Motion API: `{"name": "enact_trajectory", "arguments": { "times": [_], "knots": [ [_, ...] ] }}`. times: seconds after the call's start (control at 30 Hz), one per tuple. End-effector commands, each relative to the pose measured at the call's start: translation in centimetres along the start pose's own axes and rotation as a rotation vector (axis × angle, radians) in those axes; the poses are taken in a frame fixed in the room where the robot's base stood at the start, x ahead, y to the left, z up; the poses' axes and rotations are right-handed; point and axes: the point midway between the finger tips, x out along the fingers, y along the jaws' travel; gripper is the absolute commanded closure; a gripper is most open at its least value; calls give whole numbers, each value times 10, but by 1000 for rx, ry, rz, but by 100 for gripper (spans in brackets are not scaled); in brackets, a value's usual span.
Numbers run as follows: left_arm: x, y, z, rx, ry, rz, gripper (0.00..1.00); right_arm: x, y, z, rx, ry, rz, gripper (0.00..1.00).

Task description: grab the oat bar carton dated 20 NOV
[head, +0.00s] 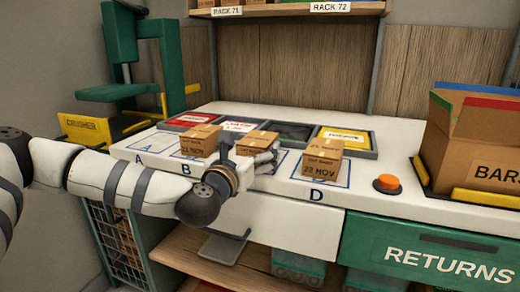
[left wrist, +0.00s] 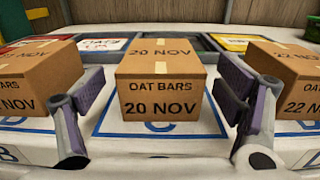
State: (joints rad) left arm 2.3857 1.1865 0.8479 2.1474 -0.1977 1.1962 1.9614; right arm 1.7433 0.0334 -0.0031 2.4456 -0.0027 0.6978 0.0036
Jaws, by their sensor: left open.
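The oat bar carton dated 20 NOV (left wrist: 160,88) is a brown box with tape on top, standing upright on marked square C. In the head view the same carton (head: 259,137) is partly hidden behind my left gripper (head: 256,158). In the left wrist view my left gripper (left wrist: 163,92) is open, one finger on each side of the carton's front, with gaps visible on both sides. A carton that seems to read 21 NOV (head: 200,141) stands to its left, and a carton dated 22 NOV (head: 322,158) stands on square D to its right.
Framed trays, one red (head: 180,121) and one yellow (head: 345,137), lie behind the cartons. An orange button (head: 387,182) and a large BARS box (head: 470,140) are at the right. A green crusher (head: 120,90) stands at the left. The neighbouring cartons flank the fingers.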

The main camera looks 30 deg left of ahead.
Motion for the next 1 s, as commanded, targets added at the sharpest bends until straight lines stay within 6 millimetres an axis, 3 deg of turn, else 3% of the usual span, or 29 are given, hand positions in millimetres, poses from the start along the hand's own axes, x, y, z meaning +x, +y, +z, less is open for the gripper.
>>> {"name": "enact_trajectory", "arguments": {
  "times": [0.13,0.23,0.5,0.73,1.0],
  "knots": [
    [28,-1,12,3,-6,-1,14,-8,0,-3,0,17,-1,60],
    [44,-1,9,3,-2,-1,14,-6,0,-2,0,13,-1,60],
    [50,-1,8,2,0,-2,14,-5,0,-2,0,12,-1,60],
    [49,-1,8,3,0,-2,66,-5,0,-2,0,12,-1,60],
    [49,-1,9,3,-2,-2,68,-5,0,-2,0,12,-1,60]
  ]
}}
